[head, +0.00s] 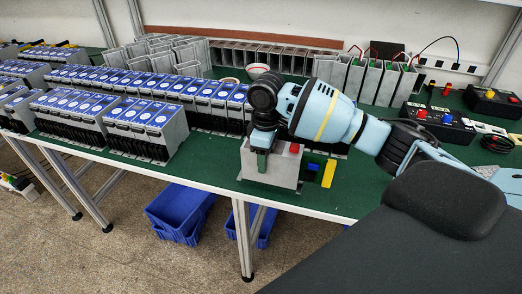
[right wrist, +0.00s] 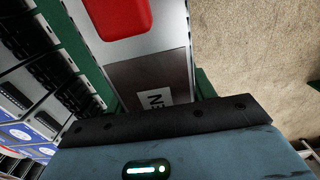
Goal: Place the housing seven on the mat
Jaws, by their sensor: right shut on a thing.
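My right gripper (head: 263,158) points down at the bench's front edge and is shut on a light grey housing (head: 275,175) with a red part on top. In the right wrist view the grey housing (right wrist: 187,35) shows close up, with the red part, a dark panel and a partly visible label. I cannot read a seven on it, and the fingertips are hidden there. The housing is upright at the green mat (head: 220,178) covering the bench; I cannot tell whether it touches the mat. My left gripper is not in view.
Rows of grey units with blue-and-white labels (head: 145,120) fill the left and middle. Open grey housings (head: 365,80) stand behind. A yellow block (head: 329,173) is just right of the held housing. Control boxes (head: 437,122) stand at right. Blue bins (head: 180,212) are below the bench.

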